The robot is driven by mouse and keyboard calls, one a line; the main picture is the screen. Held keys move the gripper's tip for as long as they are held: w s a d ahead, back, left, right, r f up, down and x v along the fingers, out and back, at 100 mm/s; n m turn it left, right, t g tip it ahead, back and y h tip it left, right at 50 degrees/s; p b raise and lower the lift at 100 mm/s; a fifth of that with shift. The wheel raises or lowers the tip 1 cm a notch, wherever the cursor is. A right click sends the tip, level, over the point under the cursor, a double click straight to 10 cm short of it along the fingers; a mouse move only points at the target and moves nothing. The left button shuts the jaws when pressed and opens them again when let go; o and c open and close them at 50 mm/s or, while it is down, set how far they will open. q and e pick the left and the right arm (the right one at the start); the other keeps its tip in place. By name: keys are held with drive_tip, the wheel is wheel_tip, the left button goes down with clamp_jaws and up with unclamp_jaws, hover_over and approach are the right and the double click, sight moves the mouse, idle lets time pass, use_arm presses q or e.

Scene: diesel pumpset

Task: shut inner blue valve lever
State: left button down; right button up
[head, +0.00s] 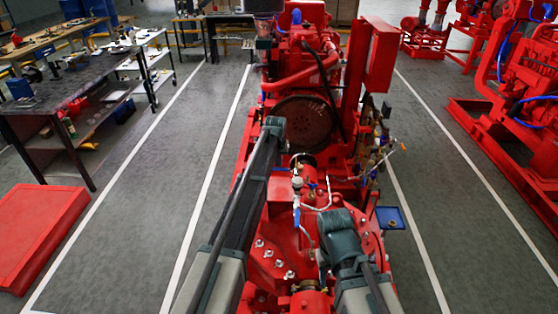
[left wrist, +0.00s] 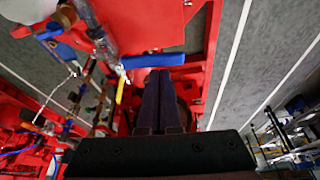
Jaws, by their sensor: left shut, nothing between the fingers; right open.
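In the left wrist view my left gripper (left wrist: 158,75) is shut and empty. Its dark fingertips are close to the long blue lever (left wrist: 153,60), which lies crosswise just beyond them. I cannot tell whether they touch it. The lever's left end meets a metal valve and pipe (left wrist: 104,42). In the head view a blue lever (head: 297,216) shows between my two arms, below a silver fitting; I cannot tell whether it is the same one. My left gripper's fingers are hidden there. The right arm reaches in at lower right, and its fingers are not visible.
A yellow lever (left wrist: 119,88) hangs beside the blue one. The red pumpset's flywheel (head: 304,122) and thin pipes (head: 318,186) are close to my arms. Workbenches (head: 70,92) stand at left and another red machine (head: 515,85) at right.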

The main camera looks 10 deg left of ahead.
use_arm(q)
drive_tip(key=shift+s, duration=0.65)
drive_tip(key=shift+w, duration=0.45)
wheel_tip(320, 180, up, 10)
drive_tip(key=p, duration=0.9)
drive_tip(key=shift+f, duration=0.25)
